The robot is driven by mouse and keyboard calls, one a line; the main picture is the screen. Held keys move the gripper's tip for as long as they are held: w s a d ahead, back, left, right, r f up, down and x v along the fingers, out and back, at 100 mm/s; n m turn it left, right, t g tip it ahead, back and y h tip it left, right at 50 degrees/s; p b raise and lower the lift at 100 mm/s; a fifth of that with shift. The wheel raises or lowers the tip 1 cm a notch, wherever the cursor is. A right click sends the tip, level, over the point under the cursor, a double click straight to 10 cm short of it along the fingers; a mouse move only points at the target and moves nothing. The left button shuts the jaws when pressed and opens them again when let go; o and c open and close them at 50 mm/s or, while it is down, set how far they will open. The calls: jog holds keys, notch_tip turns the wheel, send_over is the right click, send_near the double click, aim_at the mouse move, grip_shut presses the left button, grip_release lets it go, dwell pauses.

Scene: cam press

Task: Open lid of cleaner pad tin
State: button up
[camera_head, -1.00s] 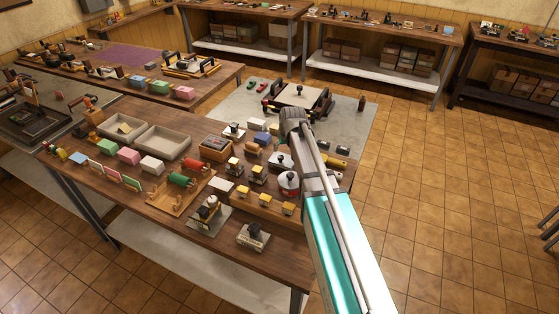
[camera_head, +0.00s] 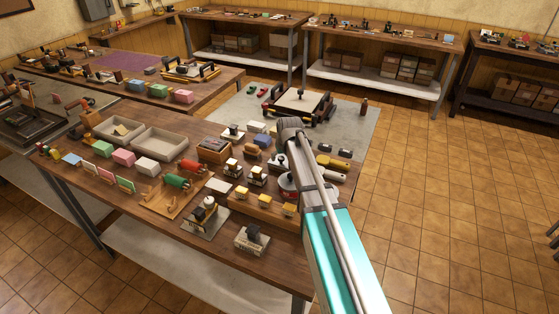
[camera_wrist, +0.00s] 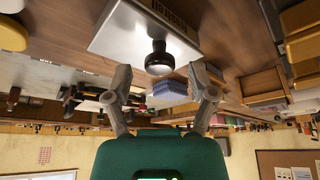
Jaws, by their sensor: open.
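A pale metal box with a black round knob on its smooth top shows large in the wrist view (camera_wrist: 125,35); I take it for the cleaner pad tin. The knob (camera_wrist: 160,60) stands on the closed lid. Dark lettering on the box's side is upside down and hard to read. My gripper (camera_wrist: 163,88) is open and empty, with its fingers apart and the knob beyond the gap between them, not touched. In the head view, part of the pale tin (camera_head: 277,160) shows left of my arm, and my fingertips are hidden.
A red round container (camera_head: 286,186) stands close by my arm. Yellow-topped stamps (camera_head: 265,200), a blue block (camera_head: 262,141) and yellow tubes (camera_head: 333,162) crowd around it on the wooden table (camera_head: 130,205). Two grey trays (camera_head: 160,142) sit at the left. The tiled floor at right is clear.

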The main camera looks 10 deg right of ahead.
jog(key=shift+f, duration=0.1)
dwell(0.3)
grip_shut()
jog(key=shift+a, duration=0.2)
